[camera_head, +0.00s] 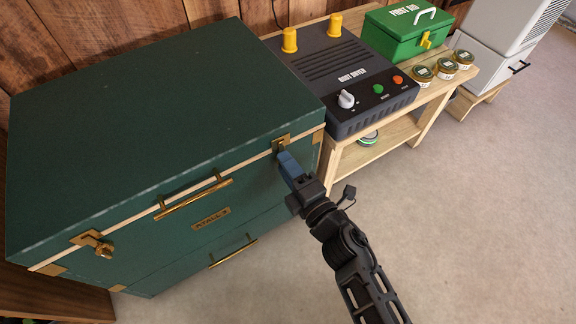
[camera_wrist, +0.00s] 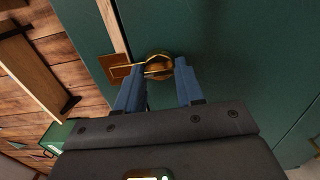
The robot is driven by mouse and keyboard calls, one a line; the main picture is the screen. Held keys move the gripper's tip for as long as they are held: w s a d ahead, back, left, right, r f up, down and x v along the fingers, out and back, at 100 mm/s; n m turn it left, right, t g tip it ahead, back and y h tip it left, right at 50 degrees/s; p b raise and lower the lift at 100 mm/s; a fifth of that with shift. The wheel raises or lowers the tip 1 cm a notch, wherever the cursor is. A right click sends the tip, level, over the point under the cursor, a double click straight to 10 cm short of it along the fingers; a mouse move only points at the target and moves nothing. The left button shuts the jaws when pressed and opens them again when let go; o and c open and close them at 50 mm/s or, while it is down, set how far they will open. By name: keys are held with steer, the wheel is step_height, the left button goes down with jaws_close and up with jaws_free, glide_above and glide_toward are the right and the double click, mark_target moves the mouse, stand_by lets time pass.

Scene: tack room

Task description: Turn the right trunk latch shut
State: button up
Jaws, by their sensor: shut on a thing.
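The dark green trunk (camera_head: 150,110) has a brass latch at each end of its front. The right trunk latch (camera_head: 281,142) is at the lid seam and is partly hidden by my gripper (camera_head: 285,158). In the wrist view the right latch (camera_wrist: 158,64) shows a round brass knob, with a brass loop running from a plate (camera_wrist: 115,66) on the lid side to the knob. My gripper (camera_wrist: 159,68) has its blue fingers on both sides of the knob and is shut on it. The left latch (camera_head: 98,244) stands clear of me.
A boot dryer (camera_head: 335,65) sits on a wooden bench (camera_head: 430,100) right of the trunk, beside a green first aid box (camera_head: 405,38) and several small tins. A brass handle (camera_head: 195,198) sticks out of the trunk front. The floor (camera_head: 470,200) at right is clear.

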steer(key=o, duration=1)
steer(key=shift+p+v, duration=0.65)
steer(key=shift+v, duration=3.25)
